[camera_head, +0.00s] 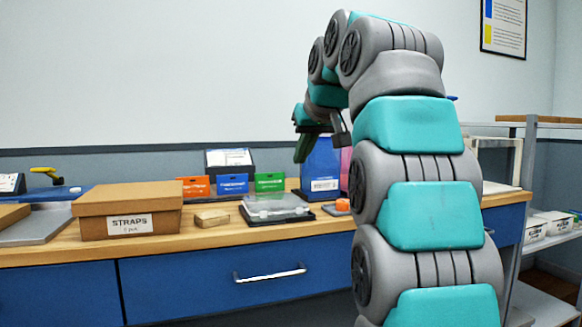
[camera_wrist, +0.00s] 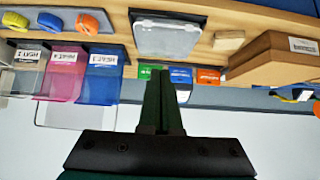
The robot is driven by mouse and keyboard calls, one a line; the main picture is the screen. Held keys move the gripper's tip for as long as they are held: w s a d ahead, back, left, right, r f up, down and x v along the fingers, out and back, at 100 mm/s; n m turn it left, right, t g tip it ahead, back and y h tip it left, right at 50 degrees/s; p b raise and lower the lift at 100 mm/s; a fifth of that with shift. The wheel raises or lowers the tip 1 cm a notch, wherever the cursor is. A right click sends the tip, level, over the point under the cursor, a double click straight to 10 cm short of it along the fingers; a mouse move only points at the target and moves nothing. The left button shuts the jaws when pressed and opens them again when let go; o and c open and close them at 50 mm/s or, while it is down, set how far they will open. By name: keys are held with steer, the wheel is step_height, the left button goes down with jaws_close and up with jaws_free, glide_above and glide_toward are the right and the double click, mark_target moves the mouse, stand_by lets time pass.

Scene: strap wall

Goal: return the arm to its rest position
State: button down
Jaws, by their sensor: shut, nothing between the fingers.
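My arm rises on the right of the head view and bends over at the top. My gripper (camera_head: 302,152) hangs from it, pointing down, in front of the blue bin near the back of the bench. In the wrist view the two green fingers of my gripper (camera_wrist: 160,80) lie together with nothing between them. The wrist picture shows the bench upside down, and the fingers appear clear of the things there. Part of the bench is hidden behind my arm in the head view.
The wooden bench (camera_head: 225,233) holds a STRAPS box (camera_head: 128,210), a clear-lidded case (camera_head: 275,206), a small tan block (camera_head: 211,217), a blue bin (camera_head: 321,170) and orange, blue and green boxes (camera_head: 232,184). Shelving (camera_head: 548,245) stands at the right. The upper wall is open at left.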

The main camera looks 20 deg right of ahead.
steer(key=s+a+f+g, duration=0.3)
steer(key=s+f, duration=0.5)
steer(key=f, duration=0.3)
steer(key=s+a+f+g, duration=0.3)
steer(key=s+f, duration=0.5)
steer(key=f, duration=0.4)
steer(key=s+a+f+g, duration=0.2)
steer(key=s+a+f, duration=0.1)
steer(key=s+f, duration=0.65)
steer(key=s+f+g, duration=0.3)
steer(key=s+f, duration=1)
steer(key=shift+s+f, duration=0.2)
steer(key=shift+f, duration=0.15)
